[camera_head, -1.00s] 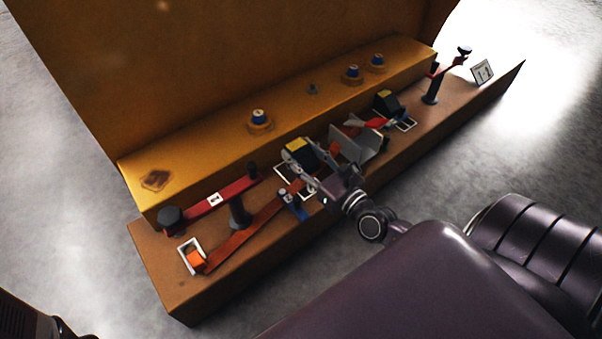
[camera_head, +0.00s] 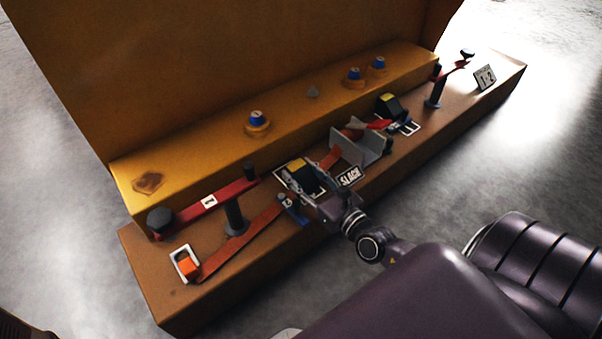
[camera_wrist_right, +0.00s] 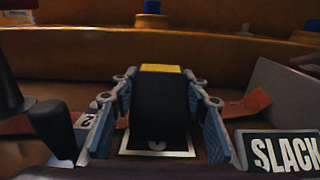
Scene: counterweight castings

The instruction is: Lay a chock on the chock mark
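A black wedge chock with a yellow top (camera_head: 296,165) is between the fingers of my right gripper (camera_head: 306,188). In the right wrist view the chock (camera_wrist_right: 160,105) stands upright and the blue-grey pads of the gripper (camera_wrist_right: 160,115) meet its two sides. The white-framed chock mark (camera_wrist_right: 152,153) shows at its foot; its near edge and corners are visible, the rest is covered. Whether the chock bears fully on the surface is hard to tell. A second black and yellow chock (camera_head: 390,106) sits at another white frame to the right. My left gripper is out of view.
A brown ledge (camera_head: 165,310) runs below a yellow step (camera_head: 205,150). Red levers (camera_head: 215,199) on dark posts stand left and far right. A grey bracket (camera_head: 358,152) and a SLACK plate (camera_head: 349,177) are close right of the gripper. Red straps lie along the ledge.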

